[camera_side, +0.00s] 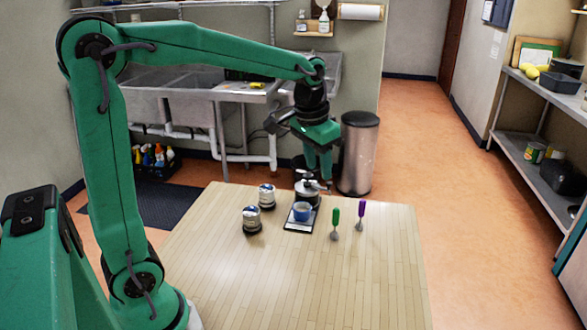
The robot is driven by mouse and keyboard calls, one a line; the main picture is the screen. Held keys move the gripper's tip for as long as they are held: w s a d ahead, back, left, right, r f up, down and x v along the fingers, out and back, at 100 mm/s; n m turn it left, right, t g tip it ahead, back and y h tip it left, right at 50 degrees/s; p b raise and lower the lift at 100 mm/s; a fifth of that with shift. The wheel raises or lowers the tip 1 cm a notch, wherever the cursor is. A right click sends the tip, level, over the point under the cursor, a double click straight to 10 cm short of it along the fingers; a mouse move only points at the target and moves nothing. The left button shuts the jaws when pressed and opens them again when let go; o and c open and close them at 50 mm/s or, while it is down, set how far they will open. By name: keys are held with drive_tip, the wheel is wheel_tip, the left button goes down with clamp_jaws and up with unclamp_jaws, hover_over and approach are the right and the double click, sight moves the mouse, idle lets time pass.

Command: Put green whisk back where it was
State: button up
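The green whisk (336,217) is on the light wooden table (300,290), right of the dark tray (291,227). Its green handle points to the back and its grey head to the front; I cannot tell whether it stands or lies. My gripper (319,183) points down behind and above the whisk, apart from it. It is over or beside a silver-and-dark container (306,194) at the tray's back, partly hiding it. The small fingertips do not show clearly whether they are open or shut. I cannot tell whether they touch the container.
A purple-handled whisk (361,211) is right of the green one. A blue cup (302,212) sits on the tray. Two silver-and-dark jars (267,196) (251,219) stand to the left. The table's front and right are clear. A steel bin (358,155) stands behind the table.

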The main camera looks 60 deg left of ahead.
drive_tip(key=s+d+t, duration=0.1)
drive_tip(key=s, duration=0.7)
drive_tip(key=s+d+t, duration=0.2)
drive_tip(key=s, duration=0.7)
drive_tip(key=shift+s+d+f+t, duration=0.2)
drive_tip(key=shift+d+f+t, duration=0.05)
drive_tip(key=shift+t, duration=0.05)
idle(0.4)
